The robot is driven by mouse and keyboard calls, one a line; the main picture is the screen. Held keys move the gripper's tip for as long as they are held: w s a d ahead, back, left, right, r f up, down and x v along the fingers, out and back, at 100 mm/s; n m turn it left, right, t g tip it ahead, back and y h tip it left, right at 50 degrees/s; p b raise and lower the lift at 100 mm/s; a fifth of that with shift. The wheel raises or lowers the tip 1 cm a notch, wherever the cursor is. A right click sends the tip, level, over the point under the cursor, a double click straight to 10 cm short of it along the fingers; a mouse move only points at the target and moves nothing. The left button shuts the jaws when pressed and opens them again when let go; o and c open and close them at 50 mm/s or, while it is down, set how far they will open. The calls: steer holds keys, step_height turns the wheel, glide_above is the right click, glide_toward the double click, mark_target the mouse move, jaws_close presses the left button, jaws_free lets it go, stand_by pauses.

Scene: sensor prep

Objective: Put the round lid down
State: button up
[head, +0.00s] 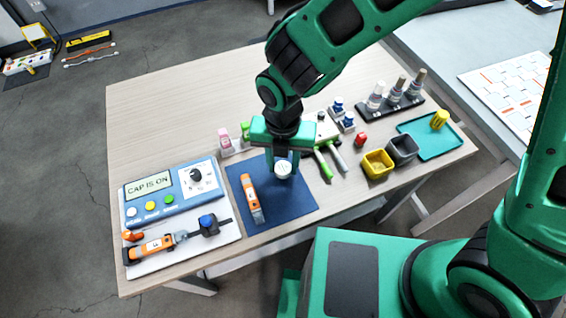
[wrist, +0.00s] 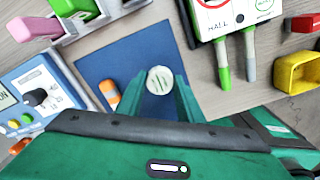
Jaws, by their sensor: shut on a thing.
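The round lid (wrist: 160,80) is white with dark green marks on its top, and it sits between the fingertips of my gripper (wrist: 168,88) in the wrist view. In the head view the lid (head: 283,169) is over the right part of the dark blue mat (head: 290,202). My gripper (head: 278,160) is shut on it from above. I cannot tell whether the lid touches the mat or is held above it. An orange tool (head: 250,198) with a white label lies on the left part of the mat, left of the lid.
A blue panel (head: 165,200) reading "CAP IS ON" stands left of the mat. Green and grey handles (head: 323,165) lie right of my gripper. A yellow bin (head: 377,164) and a dark grey bin (head: 403,150) stand further right, beside a teal tray (head: 452,142). The mat's front is clear.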

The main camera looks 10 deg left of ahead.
mark_target(284, 167)
steer(key=shift+f, duration=0.65)
steer(key=shift+f, duration=0.1)
steer(key=o, duration=0.8)
step_height(284, 167, up, 12)
